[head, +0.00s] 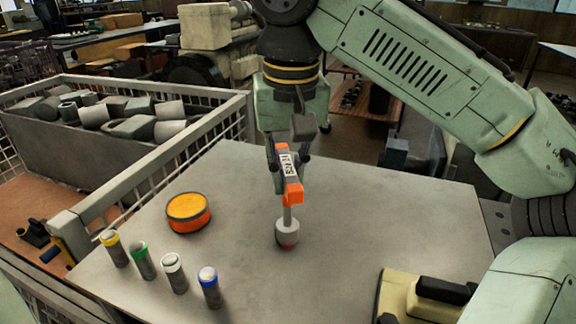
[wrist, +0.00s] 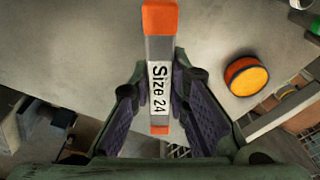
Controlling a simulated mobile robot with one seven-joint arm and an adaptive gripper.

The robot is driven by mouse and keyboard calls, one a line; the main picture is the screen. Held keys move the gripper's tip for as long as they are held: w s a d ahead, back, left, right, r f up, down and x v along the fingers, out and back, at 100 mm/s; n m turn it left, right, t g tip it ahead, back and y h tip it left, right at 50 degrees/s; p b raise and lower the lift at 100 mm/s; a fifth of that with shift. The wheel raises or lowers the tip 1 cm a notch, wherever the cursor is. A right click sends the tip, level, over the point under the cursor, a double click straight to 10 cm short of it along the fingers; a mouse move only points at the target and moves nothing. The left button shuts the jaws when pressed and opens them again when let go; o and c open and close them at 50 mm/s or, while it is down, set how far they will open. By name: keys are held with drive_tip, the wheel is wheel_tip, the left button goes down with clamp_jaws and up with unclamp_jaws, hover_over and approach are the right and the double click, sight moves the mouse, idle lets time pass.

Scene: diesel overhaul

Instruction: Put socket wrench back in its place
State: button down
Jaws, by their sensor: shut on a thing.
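The socket wrench (head: 290,172) has a grey handle with orange ends and a white label. In the wrist view the label on the wrench (wrist: 158,45) reads "Size 24". My gripper (head: 287,158) is shut on the handle above the grey table (head: 370,200). A thin shaft runs down from the handle's near end to a pale round socket with an orange-red lower end (head: 287,233). I cannot tell whether the socket touches the table. In the wrist view the fingers of my gripper (wrist: 160,100) stand on both sides of the handle.
A round orange-yellow tin (head: 188,212) stands left of the wrench. Several small tubes with yellow, green, white and blue tops (head: 173,272) stand at the table's front left. A crate of metal parts (head: 200,150) is at the left. A beige-black object (head: 425,298) lies front right.

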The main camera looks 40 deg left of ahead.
drive_tip(key=shift+f+b, duration=0.4)
drive_tip(key=shift+f, duration=0.45)
drive_tip(key=c, duration=1.5)
unclamp_jaws()
drive_tip(key=shift+o, duration=0.3)
drive_tip(key=o, duration=0.5)
wheel_tip(320, 180, up, 5)
drive_tip(key=p, duration=0.4)
drive_tip(key=shift+f, duration=0.2)
drive_tip(key=shift+r, duration=2.3)
